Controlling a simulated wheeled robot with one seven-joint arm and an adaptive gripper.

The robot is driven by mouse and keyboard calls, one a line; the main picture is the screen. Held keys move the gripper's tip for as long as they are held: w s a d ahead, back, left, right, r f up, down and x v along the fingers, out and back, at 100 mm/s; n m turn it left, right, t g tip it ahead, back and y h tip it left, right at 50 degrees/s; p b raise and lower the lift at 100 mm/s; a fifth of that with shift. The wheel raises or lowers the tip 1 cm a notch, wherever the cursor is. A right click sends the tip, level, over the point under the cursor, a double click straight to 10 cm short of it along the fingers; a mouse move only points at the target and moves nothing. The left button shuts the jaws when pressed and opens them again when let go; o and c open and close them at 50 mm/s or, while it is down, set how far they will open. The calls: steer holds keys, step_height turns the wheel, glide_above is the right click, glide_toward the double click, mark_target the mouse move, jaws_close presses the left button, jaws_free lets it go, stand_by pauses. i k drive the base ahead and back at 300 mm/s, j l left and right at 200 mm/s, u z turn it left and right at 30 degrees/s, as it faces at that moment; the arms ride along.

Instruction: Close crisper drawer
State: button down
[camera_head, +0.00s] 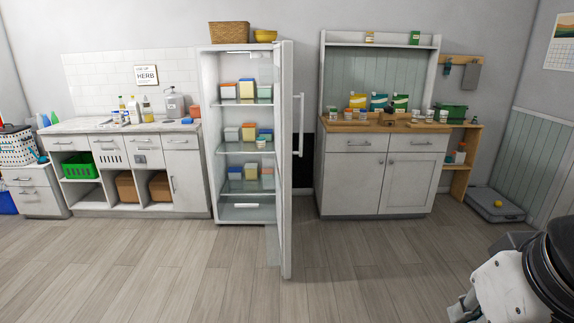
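A tall white fridge (208,130) stands left of centre with its door (287,170) swung wide open toward me. The crisper drawer (240,213) is at the bottom of the fridge, below the shelves, with a pale handle on its front. From this distance I cannot tell how far it is pulled out. Part of my white and black arm shows at the lower right. What may be my gripper (463,308) is at the bottom edge, cut off by the frame, far from the fridge. Its fingers cannot be made out.
Several boxes (246,89) and tubs stand on the fridge shelves. A counter (120,126) stands left of the fridge and a cabinet (350,180) right of it. The open door juts into the room. The wooden floor (190,275) in front is clear.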

mark_target(249, 206)
steer(key=i+u, duration=0.2)
steer(key=i, duration=1.65)
steer(key=i+l+u, duration=0.15)
steer(key=i+u, duration=0.2)
steer(key=i, duration=0.25)
steer(key=i+l+u, duration=0.35)
steer(key=i, duration=0.2)
steer(key=i+l+u, duration=0.35)
steer(key=i, duration=0.2)
